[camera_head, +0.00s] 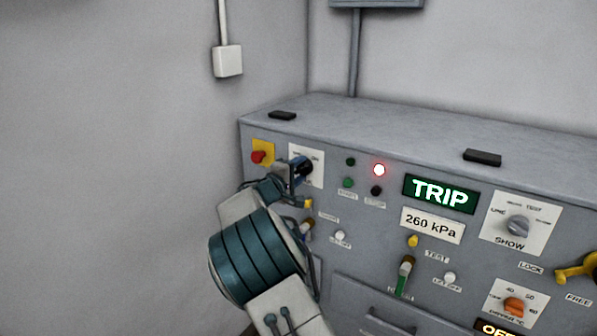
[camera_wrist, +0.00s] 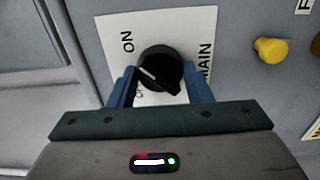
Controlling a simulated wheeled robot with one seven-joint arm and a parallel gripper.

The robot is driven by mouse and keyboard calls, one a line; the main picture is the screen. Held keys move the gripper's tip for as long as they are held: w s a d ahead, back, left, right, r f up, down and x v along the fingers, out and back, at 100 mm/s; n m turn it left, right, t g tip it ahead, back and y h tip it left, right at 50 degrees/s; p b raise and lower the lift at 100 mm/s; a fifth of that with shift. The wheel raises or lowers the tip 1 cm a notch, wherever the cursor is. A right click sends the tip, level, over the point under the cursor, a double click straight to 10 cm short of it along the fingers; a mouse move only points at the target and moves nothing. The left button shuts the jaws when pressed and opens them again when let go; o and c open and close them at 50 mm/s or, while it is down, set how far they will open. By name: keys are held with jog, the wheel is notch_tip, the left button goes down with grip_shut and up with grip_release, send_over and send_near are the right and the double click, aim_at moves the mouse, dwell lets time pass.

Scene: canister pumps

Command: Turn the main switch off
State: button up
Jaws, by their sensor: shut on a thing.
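The main switch is a black round knob (camera_wrist: 160,70) on a white plate (camera_wrist: 112,24) marked ON and MAIN; another label beside the knob is partly hidden by my finger. A short white mark shows on the knob's left side; I cannot tell for certain which label it points to. My gripper (camera_wrist: 161,84) has its two blue fingers on either side of the knob and is shut on it. In the head view my gripper (camera_head: 302,170) covers much of the switch plate (camera_head: 316,174) at the panel's upper left.
A red button on a yellow plate (camera_head: 262,153) sits just left of the switch. A red lamp (camera_head: 379,170) is lit, and a green sign (camera_head: 440,194) reads TRIP. Yellow knob (camera_wrist: 270,50) stands right of the switch. The cabinet top (camera_head: 380,120) is mostly clear.

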jog(key=n, duration=0.3)
jog(key=shift+n, duration=0.4)
jog(key=n+p, duration=0.1)
jog(key=n, duration=0.3)
jog(key=shift+n, duration=0.3)
jog(key=n+p, duration=0.2)
jog(key=n, duration=0.2)
jog(key=shift+r+n+p, duration=0.15)
jog(key=shift+n+p, duration=0.15)
jog(key=n+p, duration=0.3)
jog(key=n, duration=0.1)
jog(key=shift+n, duration=0.4)
jog(key=shift+p, duration=0.3)
jog(key=o, duration=1)
jog(key=shift+a, duration=0.1)
